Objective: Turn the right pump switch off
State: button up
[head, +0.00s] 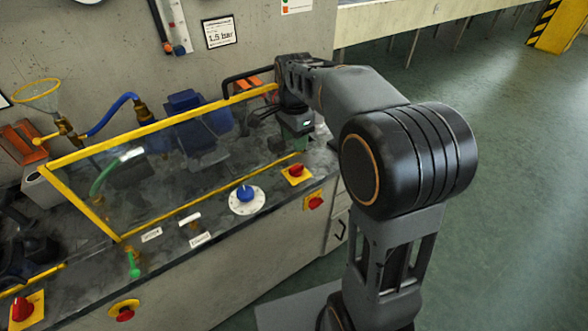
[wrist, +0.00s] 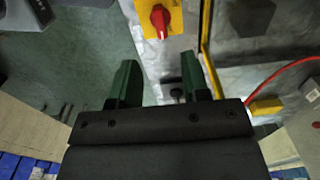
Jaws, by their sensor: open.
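The right pump switch (head: 296,171) is a red knob on a yellow plate at the right end of the bench top. In the wrist view a red knob on a yellow plate (wrist: 159,18) shows at the top, with its handle roughly along the picture's vertical. My gripper (wrist: 160,64) is open and empty, with its two dark green fingers apart. The knob lies beyond the fingertips, about in line with the gap, not touching them. In the head view my gripper (head: 299,125) hangs over the bench's right end, behind the switch; its fingertips are hard to make out there.
A clear guard with a yellow frame (head: 170,128) stands close left of the gripper. A blue knob on a white dial (head: 246,195) is left of the switch. Another red knob (head: 315,202) sits on the bench front. A red switch (head: 23,308) is far left. Floor at right is clear.

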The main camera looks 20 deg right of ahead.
aim_at(295, 167)
notch_tip(295, 167, down, 11)
jog(key=shift+r+b, duration=0.2)
jog(key=shift+b, duration=0.6)
grip_shut()
